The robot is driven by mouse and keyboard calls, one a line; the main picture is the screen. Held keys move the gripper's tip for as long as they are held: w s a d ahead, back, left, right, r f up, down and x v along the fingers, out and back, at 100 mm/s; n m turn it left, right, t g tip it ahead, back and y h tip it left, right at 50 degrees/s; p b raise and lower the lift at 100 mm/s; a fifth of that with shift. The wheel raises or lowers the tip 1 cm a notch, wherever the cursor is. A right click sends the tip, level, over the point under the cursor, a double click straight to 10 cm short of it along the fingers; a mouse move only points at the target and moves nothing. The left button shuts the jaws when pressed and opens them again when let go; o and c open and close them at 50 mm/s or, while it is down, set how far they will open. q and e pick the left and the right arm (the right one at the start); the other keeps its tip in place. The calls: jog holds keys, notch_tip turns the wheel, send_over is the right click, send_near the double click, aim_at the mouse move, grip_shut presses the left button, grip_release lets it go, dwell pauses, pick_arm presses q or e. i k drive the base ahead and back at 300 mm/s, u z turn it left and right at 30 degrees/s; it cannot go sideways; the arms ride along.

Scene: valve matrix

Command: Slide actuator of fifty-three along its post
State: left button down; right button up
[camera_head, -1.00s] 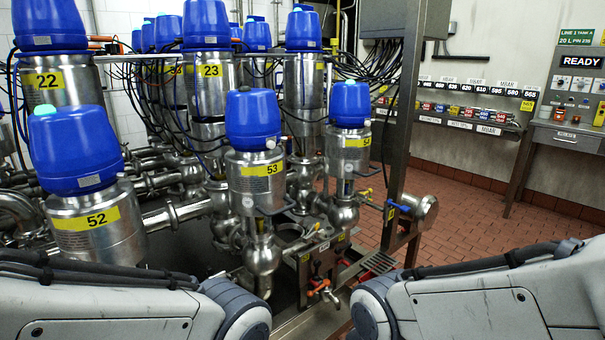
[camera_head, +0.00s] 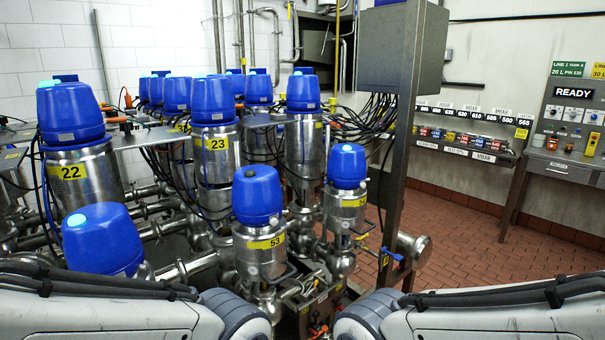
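The actuator of fifty-three (camera_head: 259,225) is a steel cylinder with a blue domed cap and a yellow label reading 53. It stands near the lower middle of the head view, above steel pipework, and looks about upright. A dark handle sticks out at its lower right. My left and right arms come in from the lower corners, one on each side below it. Both grippers are out of view. The post under the actuator is mostly hidden.
Valve 54 (camera_head: 346,195) stands close to the right, valve 23 (camera_head: 214,140) behind left, valve 22 (camera_head: 73,150) farther left. A blue cap (camera_head: 101,240) is at front left. A steel upright (camera_head: 405,140) rises on the right. Brick-tiled floor (camera_head: 465,225) is open beyond.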

aim_at(260, 248)
jog(key=z, duration=1.85)
jog(key=i, duration=1.4)
jog(key=u, duration=2.7)
